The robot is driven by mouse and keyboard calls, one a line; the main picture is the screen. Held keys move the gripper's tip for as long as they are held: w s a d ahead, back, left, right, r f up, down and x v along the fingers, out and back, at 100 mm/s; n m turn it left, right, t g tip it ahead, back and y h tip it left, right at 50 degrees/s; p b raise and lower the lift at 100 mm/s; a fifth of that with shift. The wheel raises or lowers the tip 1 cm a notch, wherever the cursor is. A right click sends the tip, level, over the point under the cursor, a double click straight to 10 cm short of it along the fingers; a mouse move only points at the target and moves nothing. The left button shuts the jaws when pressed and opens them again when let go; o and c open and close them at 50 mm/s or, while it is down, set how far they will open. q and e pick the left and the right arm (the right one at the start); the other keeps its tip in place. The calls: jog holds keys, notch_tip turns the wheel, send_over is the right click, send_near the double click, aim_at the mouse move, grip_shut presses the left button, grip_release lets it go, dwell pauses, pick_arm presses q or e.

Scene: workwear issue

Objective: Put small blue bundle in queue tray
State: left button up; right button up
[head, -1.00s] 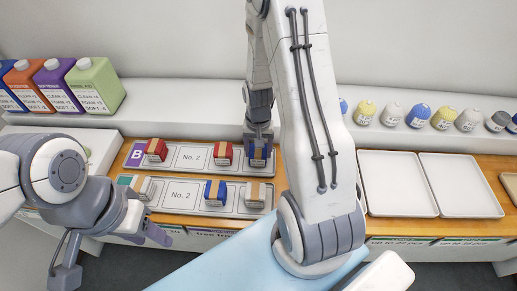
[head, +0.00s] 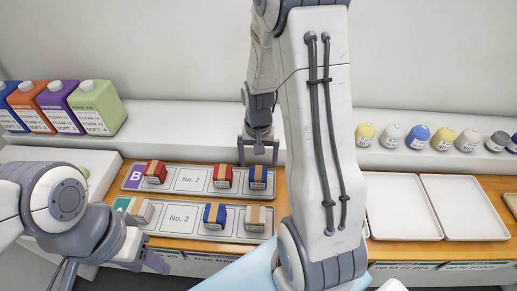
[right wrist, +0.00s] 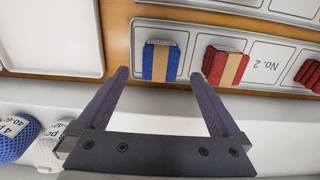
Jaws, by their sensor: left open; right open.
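A blue bundle with a tan band (head: 258,178) lies at the right end of the back tray marked B (head: 190,190). Another blue bundle (head: 214,216) lies in the front tray (head: 180,232). I cannot tell which tray is the queue tray. My right gripper (head: 258,160) is open and empty, just behind and above the back blue bundle. In the right wrist view the blue bundle (right wrist: 160,62) lies beyond and between the open fingertips, untouched. My left gripper (head: 138,258) is open and empty at the lower left, in front of the counter.
Red bundles (head: 222,176) share the back tray; pale bundles (head: 255,217) lie in the front one. Empty white trays (head: 465,205) stand at the right. My right arm hides the middle of the counter.

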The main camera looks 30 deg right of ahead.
aim_at(258, 173)
notch_tip(258, 173, up, 6)
jog(key=s+a+r+n, duration=0.2)
jog(key=s+a+n, duration=0.15)
jog(key=a, duration=0.45)
jog(key=s+a+r+n, duration=0.2)
jog(key=a+r+n, duration=0.15)
jog(key=a, duration=0.45)
jog(key=s+a+n+y, duration=0.1)
jog(key=s+a+n, duration=0.6)
jog(key=s, duration=0.5)
jog(key=shift+a+r+n, duration=0.4)
